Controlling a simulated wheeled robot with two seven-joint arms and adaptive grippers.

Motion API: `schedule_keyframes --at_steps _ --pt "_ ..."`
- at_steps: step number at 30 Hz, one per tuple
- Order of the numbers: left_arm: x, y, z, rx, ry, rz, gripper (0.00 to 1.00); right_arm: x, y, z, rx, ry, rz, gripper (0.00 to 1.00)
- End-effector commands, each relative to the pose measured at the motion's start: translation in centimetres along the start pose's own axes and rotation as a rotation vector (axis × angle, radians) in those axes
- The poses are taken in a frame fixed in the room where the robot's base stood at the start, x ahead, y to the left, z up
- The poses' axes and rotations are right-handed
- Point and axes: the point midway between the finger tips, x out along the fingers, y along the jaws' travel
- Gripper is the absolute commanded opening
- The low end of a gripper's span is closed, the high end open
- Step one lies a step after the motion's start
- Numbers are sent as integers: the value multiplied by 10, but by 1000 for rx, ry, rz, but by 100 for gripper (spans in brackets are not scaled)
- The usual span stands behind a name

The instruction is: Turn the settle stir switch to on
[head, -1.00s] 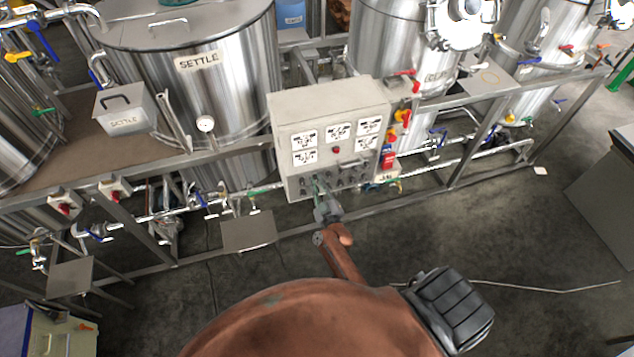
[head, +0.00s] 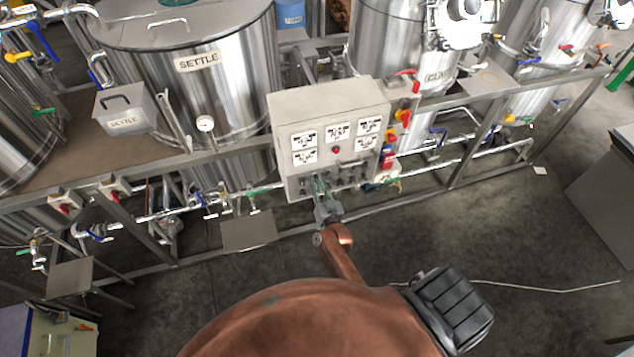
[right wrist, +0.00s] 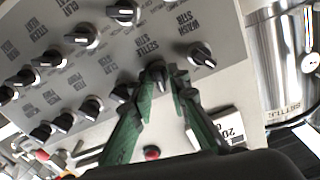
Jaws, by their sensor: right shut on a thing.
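The grey control panel (head: 282,130) stands in front of the tanks, with a row of black switches along its lower face. The right gripper (head: 317,183) reaches up to this lower row. In the right wrist view, its green fingers (right wrist: 158,82) are shut on a black knob, the settle stir switch (right wrist: 156,68), below the printed label "SETTLE STIR". The fingers cover part of the knob, so its pointer direction is hard to tell. The wash stir switch (right wrist: 202,55) is beside it, apart from the fingers. My left gripper is not in view.
Several other black knobs (right wrist: 81,36) sit close around the gripped one. A red button (right wrist: 152,153) is near the fingers. The settle tank (head: 235,95) stands behind the panel, and pipes and valves run along the frame.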

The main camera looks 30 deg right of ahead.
Motion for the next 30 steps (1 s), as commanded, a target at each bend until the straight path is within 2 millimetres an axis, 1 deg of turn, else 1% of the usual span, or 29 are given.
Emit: schedule_keyframes --at_steps 6,13,19,30 --pt "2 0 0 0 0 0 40 0 0 0 162 0 0 0" --pt "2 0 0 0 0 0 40 0 0 0 274 0 0 0" --pt "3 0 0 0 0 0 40 0 0 0 321 -1 0 0" --pt "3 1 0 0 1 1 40 0 0 0 334 -1 0 0"
